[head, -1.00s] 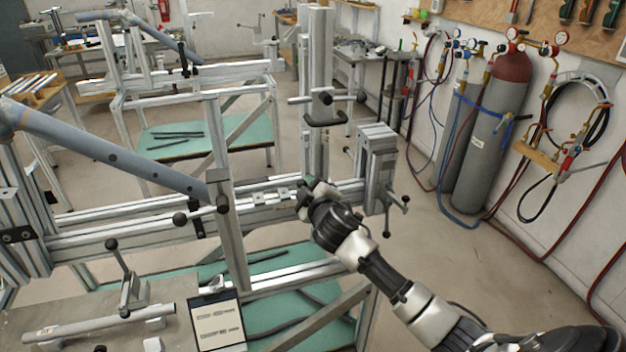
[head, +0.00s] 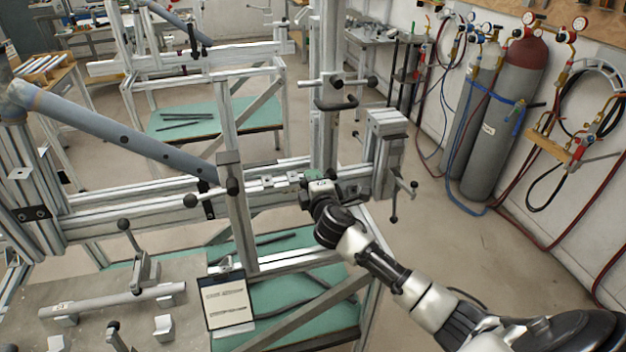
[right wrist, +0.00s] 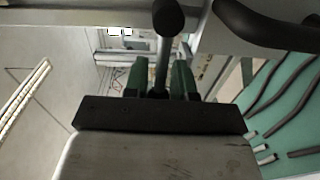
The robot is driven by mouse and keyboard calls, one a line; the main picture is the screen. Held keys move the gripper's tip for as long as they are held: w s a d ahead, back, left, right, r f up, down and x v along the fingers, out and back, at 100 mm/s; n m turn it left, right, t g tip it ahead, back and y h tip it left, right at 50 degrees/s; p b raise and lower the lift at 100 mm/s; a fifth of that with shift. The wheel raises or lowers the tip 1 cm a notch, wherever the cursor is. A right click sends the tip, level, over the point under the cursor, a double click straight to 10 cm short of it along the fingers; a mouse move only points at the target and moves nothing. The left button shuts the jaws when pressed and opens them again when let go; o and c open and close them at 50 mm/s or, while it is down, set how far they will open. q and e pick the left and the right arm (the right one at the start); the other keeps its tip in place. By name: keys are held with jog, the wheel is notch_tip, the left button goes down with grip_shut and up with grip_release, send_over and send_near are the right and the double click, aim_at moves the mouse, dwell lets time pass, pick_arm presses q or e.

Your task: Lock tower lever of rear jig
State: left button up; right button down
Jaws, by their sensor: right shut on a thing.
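My right gripper (head: 316,181) is at the foot of the tower (head: 330,105), an upright aluminium post on the near jig's rail (head: 120,208). In the right wrist view, the green fingers of my right gripper (right wrist: 158,82) are shut on a thin metal lever with a black ball knob (right wrist: 168,17). The lever's lower end is hidden behind the gripper's dark body. In the head view, my gripper and wrist hide this lever. A black handle (head: 337,103) sits higher on the tower. My left gripper is not in view.
A clamp block (head: 386,150) with black-knobbed levers stands right of the tower. A blue-grey tube (head: 110,132) slopes across the jig's left part. A clipboard (head: 228,300) and bench fixture (head: 115,300) are in front. Gas cylinders (head: 505,120) stand at right. The floor between is clear.

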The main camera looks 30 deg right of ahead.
jog(key=shift+f, duration=0.2)
jog(key=c, duration=1.2)
grip_release()
jog(key=shift+r, duration=0.1)
jog(key=b+v, duration=0.1)
jog(key=v, duration=0.9)
jog(key=shift+s+a+b, duration=0.1)
jog(key=shift+s+b, duration=0.3)
